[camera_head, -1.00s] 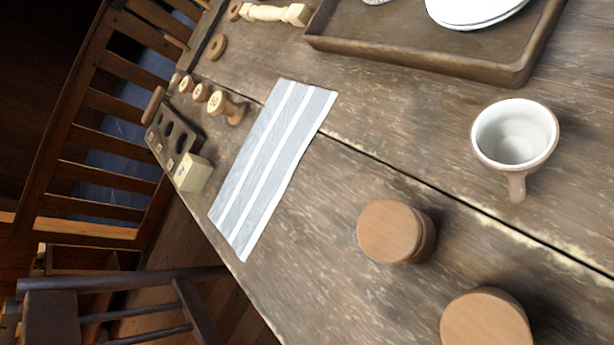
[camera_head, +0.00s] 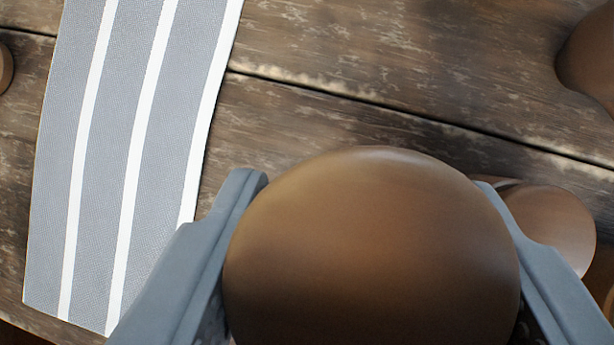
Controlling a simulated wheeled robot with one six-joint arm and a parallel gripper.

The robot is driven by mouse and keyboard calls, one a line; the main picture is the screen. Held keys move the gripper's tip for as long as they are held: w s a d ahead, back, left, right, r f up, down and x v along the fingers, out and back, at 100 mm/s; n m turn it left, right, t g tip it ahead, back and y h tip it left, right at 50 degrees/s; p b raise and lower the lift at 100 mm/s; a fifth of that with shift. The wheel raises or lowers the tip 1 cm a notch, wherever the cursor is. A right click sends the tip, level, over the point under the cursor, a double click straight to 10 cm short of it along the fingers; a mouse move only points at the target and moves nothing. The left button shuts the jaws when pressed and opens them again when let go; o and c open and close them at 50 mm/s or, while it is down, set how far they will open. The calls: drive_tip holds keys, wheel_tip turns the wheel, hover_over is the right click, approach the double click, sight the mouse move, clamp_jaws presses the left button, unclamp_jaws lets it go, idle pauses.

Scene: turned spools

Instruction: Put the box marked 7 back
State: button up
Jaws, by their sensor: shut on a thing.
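A brown, smooth, rounded wooden thing, seemingly one of the round boxes (camera_head: 370,255), fills the lower middle of the view. My gripper (camera_head: 370,183) is shut on it, one grey finger on its left side and one on its right. No mark 7 shows on the side facing me. Its underside is hidden, so I cannot tell whether it touches the table. A second round wooden piece (camera_head: 558,222) shows behind the right finger, partly covered by it.
A grey cloth with white stripes (camera_head: 110,150) lies on the worn plank table (camera_head: 330,50), left of my gripper. A brown rounded object (camera_head: 592,55) is cut off at the upper right. Bare table lies beyond the held box, crossed by a dark seam.

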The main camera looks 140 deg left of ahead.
drive_tip(key=shift+f, duration=4.05)
drive_tip(key=shift+f, duration=0.15)
drive_tip(key=o, duration=1)
drive_tip(key=shift+o, duration=0.2)
drive_tip(key=v, duration=1.2)
drive_tip(key=shift+r, duration=0.25)
